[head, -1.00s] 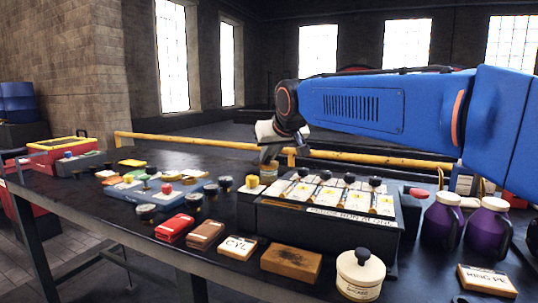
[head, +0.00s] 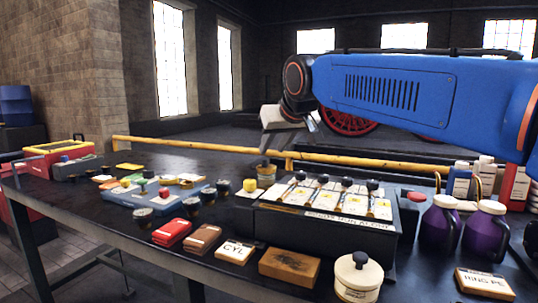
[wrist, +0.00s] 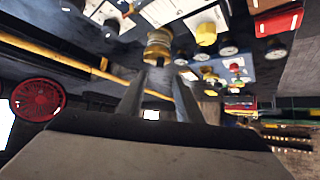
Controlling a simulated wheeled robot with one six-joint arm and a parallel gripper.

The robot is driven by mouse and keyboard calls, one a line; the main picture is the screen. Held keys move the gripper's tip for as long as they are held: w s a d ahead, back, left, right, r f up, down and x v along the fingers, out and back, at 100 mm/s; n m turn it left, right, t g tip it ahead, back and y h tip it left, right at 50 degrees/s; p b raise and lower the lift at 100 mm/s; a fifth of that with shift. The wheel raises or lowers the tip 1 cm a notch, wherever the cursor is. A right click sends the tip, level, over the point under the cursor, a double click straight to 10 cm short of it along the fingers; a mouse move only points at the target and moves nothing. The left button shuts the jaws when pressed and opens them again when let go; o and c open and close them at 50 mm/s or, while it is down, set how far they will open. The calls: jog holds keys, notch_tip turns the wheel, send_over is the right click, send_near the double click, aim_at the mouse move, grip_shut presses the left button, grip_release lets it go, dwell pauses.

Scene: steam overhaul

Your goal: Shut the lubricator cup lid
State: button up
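A small brass-coloured cup (head: 266,175) stands on the bench at the back left corner of the dark sloped box. I take it to be the lubricator cup; it also shows in the wrist view (wrist: 157,47). Its top is dark and small, so I cannot tell whether the lid is open or shut. My gripper (head: 286,138) hangs above the cup, clear of it. In the wrist view my two fingers (wrist: 158,78) are apart with nothing held between them, and the cup lies beyond their tips.
The sloped box (head: 325,222) has several black-knobbed levers. A yellow knob (head: 250,185) stands just left of the cup. A yellow rail (head: 210,149) runs behind the bench. Purple bottles (head: 440,222) stand at right, and a cream lidded pot (head: 358,278) in front.

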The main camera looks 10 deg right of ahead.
jog(key=v, duration=0.9)
jog(key=shift+s+r, duration=0.25)
jog(key=shift+s, duration=0.05)
jog(key=shift+s, duration=0.1)
